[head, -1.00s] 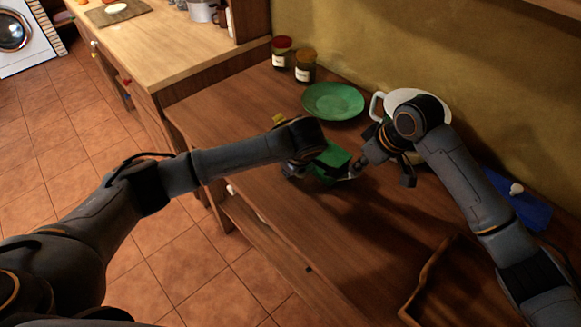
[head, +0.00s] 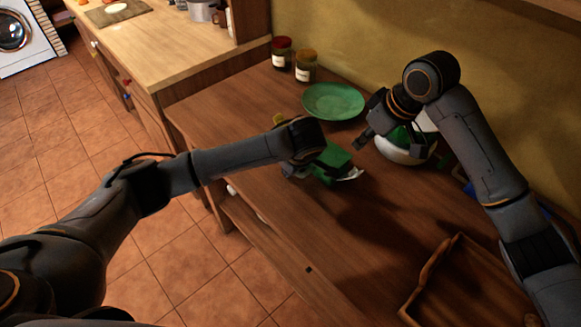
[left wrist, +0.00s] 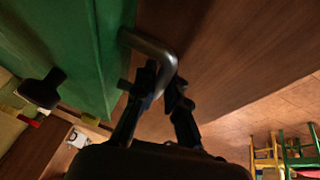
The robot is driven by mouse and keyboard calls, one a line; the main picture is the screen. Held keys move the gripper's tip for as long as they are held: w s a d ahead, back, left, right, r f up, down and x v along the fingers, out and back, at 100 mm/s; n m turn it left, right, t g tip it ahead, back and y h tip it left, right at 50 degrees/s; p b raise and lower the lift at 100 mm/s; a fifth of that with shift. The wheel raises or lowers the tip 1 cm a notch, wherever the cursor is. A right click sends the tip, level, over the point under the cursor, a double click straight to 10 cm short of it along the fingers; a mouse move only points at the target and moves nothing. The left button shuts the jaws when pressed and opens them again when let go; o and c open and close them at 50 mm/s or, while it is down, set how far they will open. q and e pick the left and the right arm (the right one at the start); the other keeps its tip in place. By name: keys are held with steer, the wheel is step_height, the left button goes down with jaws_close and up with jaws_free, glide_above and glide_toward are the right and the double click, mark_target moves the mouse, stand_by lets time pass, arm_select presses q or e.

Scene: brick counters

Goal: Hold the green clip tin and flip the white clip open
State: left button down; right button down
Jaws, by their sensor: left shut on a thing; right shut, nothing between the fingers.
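The green clip tin (head: 332,161) is over the brown counter, at the end of my left arm. My left gripper (left wrist: 164,88) is shut on the bent grey metal handle (left wrist: 152,46) at the tin's side. The tin's green wall (left wrist: 65,45) fills the upper left of the left wrist view. The white clip (head: 351,174) sticks out from the tin's right side, its outer end angled up. Its exact opening angle is hard to tell. My right gripper (head: 362,142) is shut and empty, above and right of the clip, apart from it.
A green plate (head: 333,101) and two jars, one red-lidded (head: 282,53) and one yellow-lidded (head: 306,66), stand at the back. A white vessel (head: 402,152) is behind my right gripper. A wooden tray (head: 455,290) lies front right. The counter before the tin is clear.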

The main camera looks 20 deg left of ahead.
arm_select(q)
steer(key=c, duration=1.3)
jaws_free()
steer(key=v, duration=1.2)
